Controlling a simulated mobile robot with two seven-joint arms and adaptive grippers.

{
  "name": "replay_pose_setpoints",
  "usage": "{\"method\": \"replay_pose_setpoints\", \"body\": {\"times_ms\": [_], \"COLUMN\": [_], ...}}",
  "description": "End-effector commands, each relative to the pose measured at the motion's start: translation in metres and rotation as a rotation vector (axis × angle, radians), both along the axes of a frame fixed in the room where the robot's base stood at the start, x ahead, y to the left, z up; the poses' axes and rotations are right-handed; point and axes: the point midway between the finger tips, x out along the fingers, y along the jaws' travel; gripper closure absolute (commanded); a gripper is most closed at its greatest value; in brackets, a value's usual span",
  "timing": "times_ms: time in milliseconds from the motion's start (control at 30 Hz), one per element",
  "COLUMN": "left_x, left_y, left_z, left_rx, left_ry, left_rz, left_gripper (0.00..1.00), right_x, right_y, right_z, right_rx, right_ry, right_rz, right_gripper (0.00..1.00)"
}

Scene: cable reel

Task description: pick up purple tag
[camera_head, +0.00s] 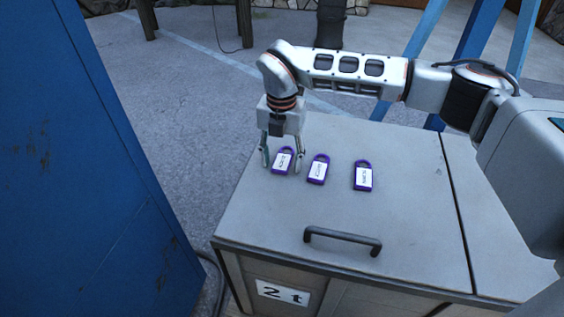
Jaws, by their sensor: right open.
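Three purple tags with white labels lie in a row on the grey lid of a box. The left tag (282,162) lies between the fingers of my right gripper (282,168), which points down over it and is open, one finger on each side. I cannot tell whether the fingertips touch the lid. The middle tag (318,170) lies just right of the right finger. The right tag (363,176) lies farther right, apart from the others. The writing on the labels is too small to read. My left gripper is out of view.
The box lid (410,225) has a dark handle (343,241) near its front edge and a seam on the right. A blue panel (95,170) stands at the left. Blue beams (480,32) rise behind the box. The lid between tags and handle is clear.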

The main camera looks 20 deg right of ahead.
Motion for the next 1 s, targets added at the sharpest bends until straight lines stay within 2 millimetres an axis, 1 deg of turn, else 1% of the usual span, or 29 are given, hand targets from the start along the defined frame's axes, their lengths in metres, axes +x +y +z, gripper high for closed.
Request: {"method": "replay_pose_setpoints", "body": {"times_ms": [33,67,100,167,200,233,533,667,767,867,1000], "left_x": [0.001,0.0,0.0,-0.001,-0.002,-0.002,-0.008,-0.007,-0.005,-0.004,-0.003], "left_y": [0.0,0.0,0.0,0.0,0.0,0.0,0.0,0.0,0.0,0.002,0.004], "left_z": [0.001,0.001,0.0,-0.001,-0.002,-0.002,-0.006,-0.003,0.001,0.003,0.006], "left_rx": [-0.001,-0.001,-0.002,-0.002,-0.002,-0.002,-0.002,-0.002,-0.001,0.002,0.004], "left_ry": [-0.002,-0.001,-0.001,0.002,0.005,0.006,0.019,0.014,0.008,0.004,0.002], "left_rz": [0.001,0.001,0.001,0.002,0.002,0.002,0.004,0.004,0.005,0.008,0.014], "left_gripper": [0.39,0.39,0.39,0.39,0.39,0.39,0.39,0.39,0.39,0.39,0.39], "right_x": [0.0,0.0,0.0,0.0,0.0,0.0,0.0,0.001,0.001,0.002,0.001], "right_y": [0.0,0.0,0.0,0.0,0.0,0.0,0.0,0.0,0.001,0.001,0.001], "right_z": [0.002,0.002,0.002,0.002,0.001,0.001,0.002,0.013,0.032,0.057,0.097], "right_rx": [0.0,0.0,0.0,0.0,0.0,0.0,0.0,0.0,0.001,0.0,0.0], "right_ry": [-0.001,-0.001,-0.001,-0.001,-0.001,-0.001,0.0,-0.004,-0.008,-0.012,-0.014], "right_rz": [0.0,0.0,0.0,0.0,0.0,0.0,0.0,0.0,0.0,0.0,0.0], "right_gripper": [0.5,0.53,0.63,0.79,0.89,0.91,0.91,0.91,0.91,0.91,0.91]}}
